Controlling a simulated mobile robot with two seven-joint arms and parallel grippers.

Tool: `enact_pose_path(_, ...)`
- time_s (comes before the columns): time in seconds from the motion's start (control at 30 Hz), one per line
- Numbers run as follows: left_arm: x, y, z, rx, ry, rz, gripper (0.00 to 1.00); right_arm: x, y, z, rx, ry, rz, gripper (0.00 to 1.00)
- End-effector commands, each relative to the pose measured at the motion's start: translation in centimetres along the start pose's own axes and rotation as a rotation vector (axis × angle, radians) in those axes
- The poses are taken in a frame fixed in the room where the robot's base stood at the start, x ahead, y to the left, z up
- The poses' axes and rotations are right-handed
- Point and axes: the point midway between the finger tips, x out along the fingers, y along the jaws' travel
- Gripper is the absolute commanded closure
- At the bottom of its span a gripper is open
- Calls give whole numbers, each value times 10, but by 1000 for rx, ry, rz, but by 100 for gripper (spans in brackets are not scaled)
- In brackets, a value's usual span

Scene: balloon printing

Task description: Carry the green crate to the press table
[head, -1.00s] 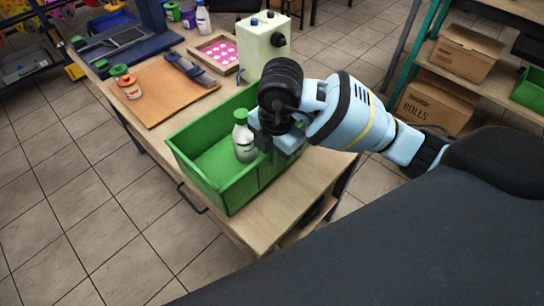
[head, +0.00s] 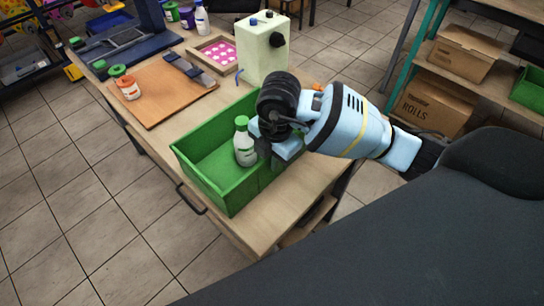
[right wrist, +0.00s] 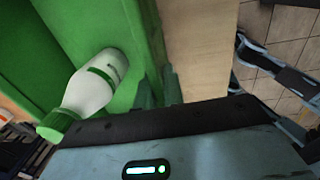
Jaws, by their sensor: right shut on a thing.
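The green crate (head: 207,188) is at the near end of the wooden table, with its long side along the table's left edge. A white bottle with a green cap (head: 244,150) stands inside it. My right gripper (head: 268,158) is at the crate's right long wall and shut on it. In the right wrist view the fingers (right wrist: 161,88) are at the crate wall (right wrist: 150,35), with the bottle (right wrist: 95,85) beside them inside the crate. I cannot tell whether the crate's bottom touches the tabletop. My left gripper is not in view.
A pale green machine (head: 264,50) stands behind the crate. An orange-brown board (head: 160,92) with small jars (head: 128,88) lies farther back, near a dark blue press (head: 115,40). A shelf with cardboard boxes (head: 432,102) is at the right. Tiled floor is free at the left.

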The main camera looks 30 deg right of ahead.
Motion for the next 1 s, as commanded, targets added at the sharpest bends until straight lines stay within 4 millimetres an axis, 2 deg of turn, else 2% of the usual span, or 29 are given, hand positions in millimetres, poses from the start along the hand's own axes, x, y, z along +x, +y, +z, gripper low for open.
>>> enact_pose_path(0.1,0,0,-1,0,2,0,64,1,1,0,1,0,5,100)
enact_pose_path(0.13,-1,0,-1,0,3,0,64,3,0,0,0,0,0,88)
enact_pose_path(0.3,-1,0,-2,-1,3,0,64,2,0,0,0,0,0,69)
enact_pose_path(0.67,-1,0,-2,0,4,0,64,-4,0,0,0,0,2,69)
enact_pose_path(0.77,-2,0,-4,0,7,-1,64,-16,1,0,0,0,4,69)
enact_pose_path(1.0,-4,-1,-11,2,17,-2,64,-65,1,0,-2,-1,7,69)
